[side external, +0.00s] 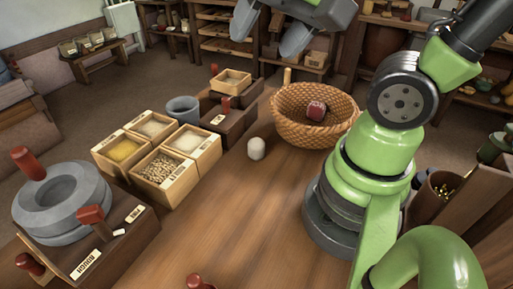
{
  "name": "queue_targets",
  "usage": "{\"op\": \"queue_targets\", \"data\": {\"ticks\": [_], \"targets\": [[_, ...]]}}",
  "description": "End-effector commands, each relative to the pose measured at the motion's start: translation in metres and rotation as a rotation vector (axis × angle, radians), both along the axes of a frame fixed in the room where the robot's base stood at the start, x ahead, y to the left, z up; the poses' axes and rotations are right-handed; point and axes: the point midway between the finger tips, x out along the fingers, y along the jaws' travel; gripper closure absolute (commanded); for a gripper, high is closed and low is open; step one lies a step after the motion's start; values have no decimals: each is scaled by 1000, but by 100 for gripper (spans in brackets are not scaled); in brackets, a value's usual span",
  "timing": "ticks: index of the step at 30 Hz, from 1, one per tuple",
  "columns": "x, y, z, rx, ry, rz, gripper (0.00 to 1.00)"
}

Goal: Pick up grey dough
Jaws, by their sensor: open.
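A small pale, off-white to grey rounded lump (256,149), which may be the grey dough, stands on the wooden table (225,215) just left of a woven basket. My gripper (268,30) is at the top of the side external view, with its two grey fingers spread apart and nothing between them. It is up in the air, clear of the lump and the basket. I cannot tell its exact height. Nothing covers the lump.
The woven basket (290,134) holds a dark red block (316,110). Wooden boxes of grain (170,190) and a grey bowl (183,108) stand to the left. A stone quern (95,205) with red handles is at far left. The table's front middle is mostly clear.

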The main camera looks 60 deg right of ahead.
Motion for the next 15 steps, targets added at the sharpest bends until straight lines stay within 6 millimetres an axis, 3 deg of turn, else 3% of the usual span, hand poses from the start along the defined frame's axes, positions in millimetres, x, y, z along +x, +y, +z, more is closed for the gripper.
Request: {"op": "queue_targets", "data": {"ticks": [6,15], "targets": [[42,-30,-54,186,237,-601,28],[63,-67,-149,338,432,-1396,28]]}}
